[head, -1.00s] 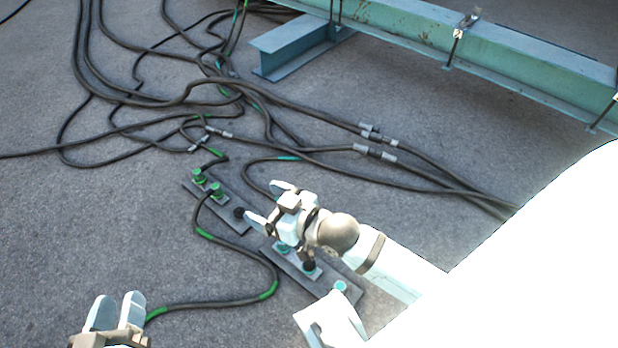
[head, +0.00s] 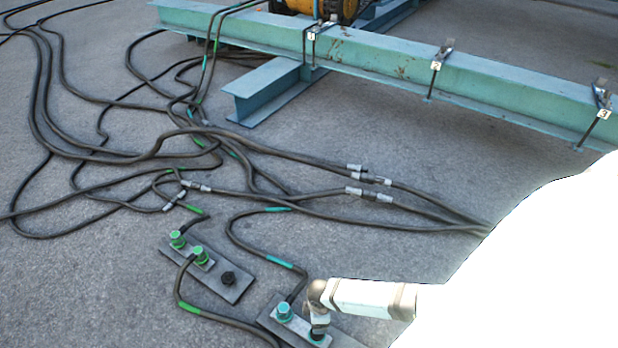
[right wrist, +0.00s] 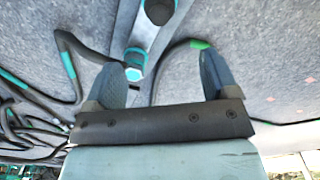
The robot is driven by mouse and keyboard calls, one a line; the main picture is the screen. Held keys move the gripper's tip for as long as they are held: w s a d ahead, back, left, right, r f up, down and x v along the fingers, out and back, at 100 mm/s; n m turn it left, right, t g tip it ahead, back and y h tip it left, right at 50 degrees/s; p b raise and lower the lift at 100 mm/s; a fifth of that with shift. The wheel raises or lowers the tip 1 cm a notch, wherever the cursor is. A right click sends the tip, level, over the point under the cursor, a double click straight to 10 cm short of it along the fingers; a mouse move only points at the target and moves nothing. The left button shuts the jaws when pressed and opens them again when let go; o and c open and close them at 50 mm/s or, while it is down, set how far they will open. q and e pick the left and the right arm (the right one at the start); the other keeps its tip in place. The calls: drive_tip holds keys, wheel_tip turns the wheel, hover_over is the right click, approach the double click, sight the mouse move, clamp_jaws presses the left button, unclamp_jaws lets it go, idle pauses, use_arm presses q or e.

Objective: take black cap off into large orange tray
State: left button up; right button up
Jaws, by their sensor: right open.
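A black cap (head: 227,278) sits at the right end of the left grey plate (head: 208,283) in the head view, beside two green connectors. In the right wrist view, a dark cap with a teal base (right wrist: 160,10) stands on a metal plate (right wrist: 146,38), with a teal connector (right wrist: 135,62) nearer. My right gripper (right wrist: 162,80) is open and empty; that connector shows between its fingers, with the dark cap farther off. My left gripper is out of view. No large orange tray shows.
Black cables (head: 270,158) with grey couplings lie across the ground. A teal steel beam (head: 400,75) with numbered clamps crosses the back. A yellow-orange object (head: 345,8) is cut off at the top. Bare ground (head: 110,275) lies left of the plates.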

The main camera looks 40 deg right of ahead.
drive_tip(key=f+b, duration=0.1)
drive_tip(key=f, duration=0.1)
drive_tip(key=f+b, duration=0.1)
drive_tip(key=f, duration=0.1)
drive_tip(key=f+b, duration=0.1)
drive_tip(key=f, duration=0.1)
drive_tip(key=shift+s+d+f+b, duration=0.3)
drive_tip(key=shift+f, duration=0.05)
wheel_tip(320, 180, down, 2)
drive_tip(key=shift+b, duration=0.55)
wheel_tip(320, 180, down, 5)
drive_tip(key=b, duration=0.4)
drive_tip(key=shift+w+a+f, duration=0.1)
drive_tip(key=shift+w+f, duration=0.05)
drive_tip(key=shift+f, duration=0.1)
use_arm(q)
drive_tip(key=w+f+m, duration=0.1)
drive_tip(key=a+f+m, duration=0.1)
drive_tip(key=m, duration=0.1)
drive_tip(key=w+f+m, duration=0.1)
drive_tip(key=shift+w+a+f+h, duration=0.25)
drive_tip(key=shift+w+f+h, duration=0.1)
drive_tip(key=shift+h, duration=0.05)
use_arm(e)
drive_tip(key=c, duration=1.1)
